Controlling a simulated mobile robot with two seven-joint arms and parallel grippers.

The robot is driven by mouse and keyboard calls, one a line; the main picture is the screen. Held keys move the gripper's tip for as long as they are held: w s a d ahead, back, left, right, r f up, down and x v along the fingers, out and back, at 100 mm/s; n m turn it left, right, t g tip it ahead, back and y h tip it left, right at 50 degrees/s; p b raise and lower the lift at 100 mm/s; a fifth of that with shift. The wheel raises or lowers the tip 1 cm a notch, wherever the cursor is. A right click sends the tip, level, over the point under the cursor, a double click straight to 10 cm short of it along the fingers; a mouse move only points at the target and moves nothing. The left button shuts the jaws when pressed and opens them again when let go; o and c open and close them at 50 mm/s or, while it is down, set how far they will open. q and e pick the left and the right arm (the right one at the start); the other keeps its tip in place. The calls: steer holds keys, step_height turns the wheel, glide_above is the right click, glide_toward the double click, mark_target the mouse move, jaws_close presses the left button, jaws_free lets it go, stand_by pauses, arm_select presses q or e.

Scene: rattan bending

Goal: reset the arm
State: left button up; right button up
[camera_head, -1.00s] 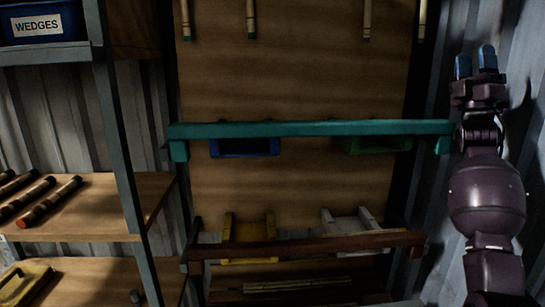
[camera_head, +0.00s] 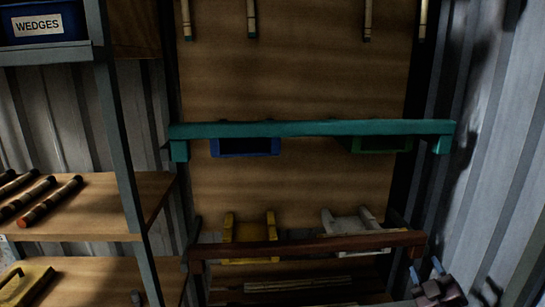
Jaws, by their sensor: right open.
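My right gripper (camera_head: 426,270) is at the bottom right, with its two blue-tipped fingers apart and nothing visible between them. It is close in the picture to the right end of the dark red-brown bar (camera_head: 310,245). I cannot tell whether it touches the bar. The rest of my right arm is mostly below the picture. My left gripper is not in view.
A teal bar (camera_head: 310,129) crosses the wooden back panel (camera_head: 300,70). Behind it are a blue bin (camera_head: 246,147) and a green bin (camera_head: 380,145). A yellow rack (camera_head: 249,230) and a pale rack (camera_head: 350,222) stand lower. Left shelves hold a WEDGES bin (camera_head: 37,24) and several rods (camera_head: 50,200).

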steer(key=s+a+f+m+g, duration=0.3)
steer(key=s+a+f+g, duration=0.1)
steer(key=s+f, duration=0.6)
steer(key=s+a+f+m+g, duration=0.3)
steer(key=s+f, duration=0.8)
steer(key=s, duration=0.6)
steer(key=shift+a+f+m+g+y, duration=0.15)
steer(key=shift+a+m+g+y, duration=0.2)
steer(key=shift+a+g, duration=0.6)
